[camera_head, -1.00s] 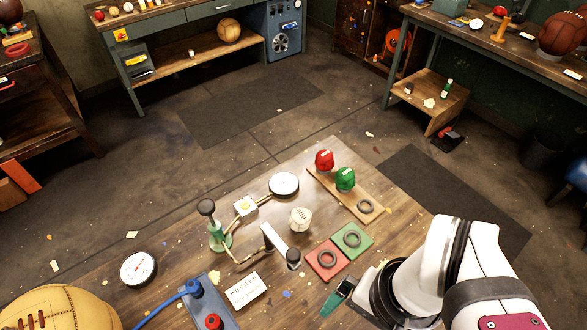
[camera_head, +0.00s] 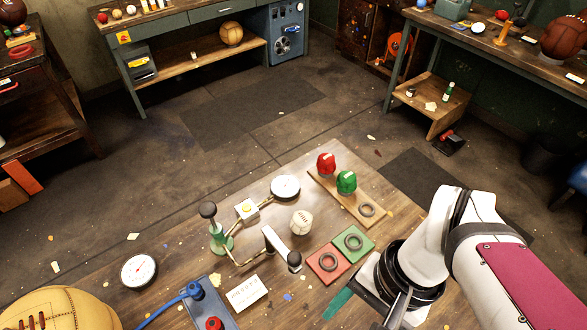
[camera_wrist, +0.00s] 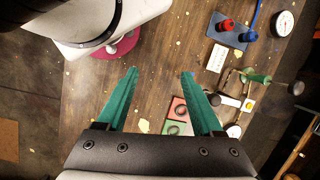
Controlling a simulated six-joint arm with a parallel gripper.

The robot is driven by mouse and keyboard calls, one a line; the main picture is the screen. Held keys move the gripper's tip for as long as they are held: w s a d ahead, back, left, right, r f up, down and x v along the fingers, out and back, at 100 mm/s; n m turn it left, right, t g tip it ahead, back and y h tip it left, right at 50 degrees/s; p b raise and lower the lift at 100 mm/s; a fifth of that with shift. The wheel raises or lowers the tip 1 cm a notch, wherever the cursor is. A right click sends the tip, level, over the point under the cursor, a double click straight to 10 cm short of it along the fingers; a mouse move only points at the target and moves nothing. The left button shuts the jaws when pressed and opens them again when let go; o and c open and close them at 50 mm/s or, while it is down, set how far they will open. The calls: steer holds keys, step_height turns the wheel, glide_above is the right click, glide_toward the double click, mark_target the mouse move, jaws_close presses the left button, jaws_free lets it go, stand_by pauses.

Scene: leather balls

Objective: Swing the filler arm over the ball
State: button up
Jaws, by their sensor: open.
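The white filler arm (camera_head: 281,247) ends in a black knob (camera_head: 295,261) and reaches toward the front right from its post. The pale stitched ball (camera_head: 301,222) sits behind the knob, and the bar passes to its left, not over it. My gripper (camera_wrist: 157,72) is open and empty in the wrist view, its two teal fingers apart over bare wood. In that view the filler arm (camera_wrist: 230,100) lies to the right of the fingers. In the head view one teal finger shows in front of the red pad; the other is hidden.
Red (camera_head: 327,264) and green (camera_head: 353,241) pads with dark rings lie right of the knob. A green pump (camera_head: 220,240) stands left, and a card (camera_head: 246,293) lies in front. A board (camera_head: 360,203) holds red and green pieces. A blue-grey box (camera_head: 212,300) stands front left.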

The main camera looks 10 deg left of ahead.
mark_target(281, 245)
steer(key=w+d+f+m+t+y, duration=0.2)
steer(key=w+f+m+y, duration=1)
steer(key=w+y, duration=0.25)
steer(key=a, duration=1.5)
steer(key=shift+s, duration=0.35)
steer(key=shift+f+y, duration=0.1)
steer(key=shift+y, duration=0.15)
jaws_close()
